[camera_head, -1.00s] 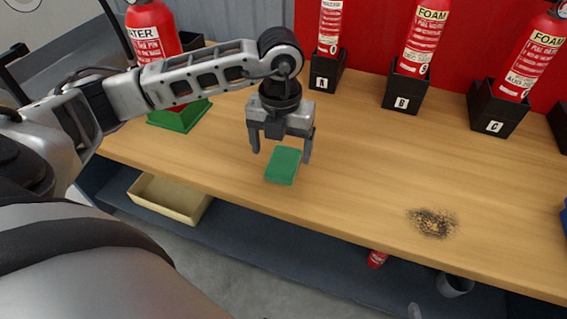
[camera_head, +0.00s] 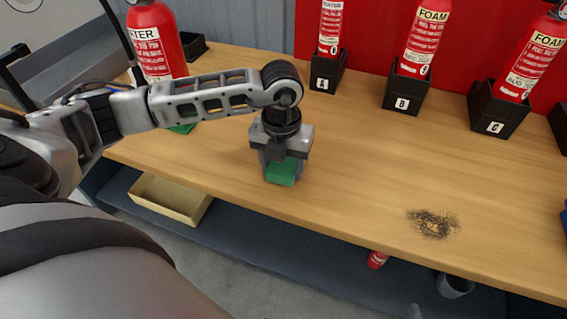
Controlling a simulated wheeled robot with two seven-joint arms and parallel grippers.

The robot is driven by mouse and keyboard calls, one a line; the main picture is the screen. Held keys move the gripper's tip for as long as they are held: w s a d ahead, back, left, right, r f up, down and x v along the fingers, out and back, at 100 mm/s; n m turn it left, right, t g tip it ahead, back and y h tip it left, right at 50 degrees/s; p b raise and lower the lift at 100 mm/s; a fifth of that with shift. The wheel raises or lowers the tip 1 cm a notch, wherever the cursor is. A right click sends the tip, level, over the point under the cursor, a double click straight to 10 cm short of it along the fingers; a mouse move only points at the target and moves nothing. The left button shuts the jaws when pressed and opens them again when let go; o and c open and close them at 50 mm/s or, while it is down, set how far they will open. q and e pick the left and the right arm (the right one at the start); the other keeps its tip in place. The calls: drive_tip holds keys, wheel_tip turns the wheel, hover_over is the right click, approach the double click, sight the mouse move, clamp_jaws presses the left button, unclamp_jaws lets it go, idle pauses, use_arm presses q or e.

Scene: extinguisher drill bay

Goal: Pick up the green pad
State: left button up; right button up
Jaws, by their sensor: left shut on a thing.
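The green pad (camera_head: 281,174) is near the front edge of the wooden bench (camera_head: 350,190), left of centre. My left gripper (camera_head: 283,172) points down over it and is shut on it. The gripper body hides the pad's far part; the near part shows below the fingers. I cannot tell whether the pad is touching the bench or just off it. My right gripper is not in view.
Red extinguishers stand in black holders A (camera_head: 325,81), B (camera_head: 405,93) and C (camera_head: 495,112) along the back. A water extinguisher (camera_head: 156,45) stands at the left. A dark scorch patch (camera_head: 433,223) marks the bench. A tan tray (camera_head: 170,198) sits on the lower shelf.

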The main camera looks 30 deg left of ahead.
sight(282, 166)
use_arm(q)
drive_tip(key=shift+r, duration=0.5)
wheel_tip(282, 166, up, 2)
drive_tip(key=shift+r, duration=0.1)
drive_tip(key=s+d+r, duration=0.5)
drive_tip(key=s+r, duration=0.4)
drive_tip(key=s, duration=0.4)
drive_tip(key=shift+r+p, duration=0.3)
drive_tip(key=shift+r, duration=0.1)
drive_tip(key=shift+o, duration=0.8)
drive_tip(key=shift+c, duration=0.4)
